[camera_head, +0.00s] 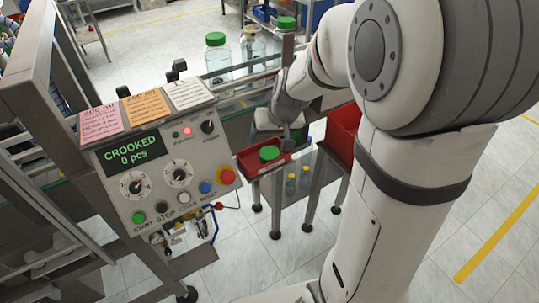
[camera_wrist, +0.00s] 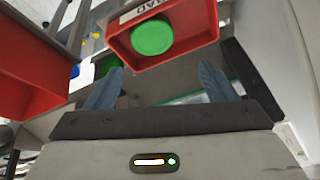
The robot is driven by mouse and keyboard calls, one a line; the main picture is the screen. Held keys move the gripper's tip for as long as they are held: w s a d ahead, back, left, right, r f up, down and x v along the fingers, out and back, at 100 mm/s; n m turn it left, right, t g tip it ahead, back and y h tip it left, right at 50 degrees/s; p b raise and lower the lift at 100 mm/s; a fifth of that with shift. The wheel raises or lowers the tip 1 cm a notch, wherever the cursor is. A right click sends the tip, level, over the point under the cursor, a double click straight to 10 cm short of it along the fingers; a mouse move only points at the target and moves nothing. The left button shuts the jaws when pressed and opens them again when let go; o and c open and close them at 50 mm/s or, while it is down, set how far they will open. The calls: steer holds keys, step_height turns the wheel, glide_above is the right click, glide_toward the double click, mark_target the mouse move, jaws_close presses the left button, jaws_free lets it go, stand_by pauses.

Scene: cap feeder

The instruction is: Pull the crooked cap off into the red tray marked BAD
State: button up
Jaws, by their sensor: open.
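The red tray (camera_wrist: 212,12), with a white label reading BAD (camera_wrist: 146,10), shows at the top of the wrist view. A round green cap (camera_wrist: 152,37) lies in it. In the head view, the same small red tray (camera_head: 246,168) stands beyond the control panel with the green cap (camera_head: 269,153) inside. My gripper (camera_wrist: 160,68) is open, with nothing between its two blue-grey fingers. In the head view, my gripper (camera_head: 288,142) is close above the tray's far side, partly hidden by my wrist.
A control panel (camera_head: 155,160) reads CROOKED, 0 pcs. A large jar (camera_head: 217,65) with a green cap stands on the line behind, near another jar (camera_head: 252,48). A larger red bin (camera_head: 344,128) is right of the tray.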

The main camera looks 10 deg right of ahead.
steer(key=shift+r, duration=0.1)
steer(key=a+v, duration=0.1)
steer(key=v, duration=0.6)
steer(key=shift+s+d+r+b, duration=0.2)
steer(key=shift+d+r+b, duration=0.15)
steer(key=shift+d, duration=0.2)
steer(key=s+g+h, duration=0.1)
steer(key=s, duration=1.6)
steer(key=shift+f, duration=0.4)
steer(key=shift+s, duration=0.1)
stand_by(1.0)
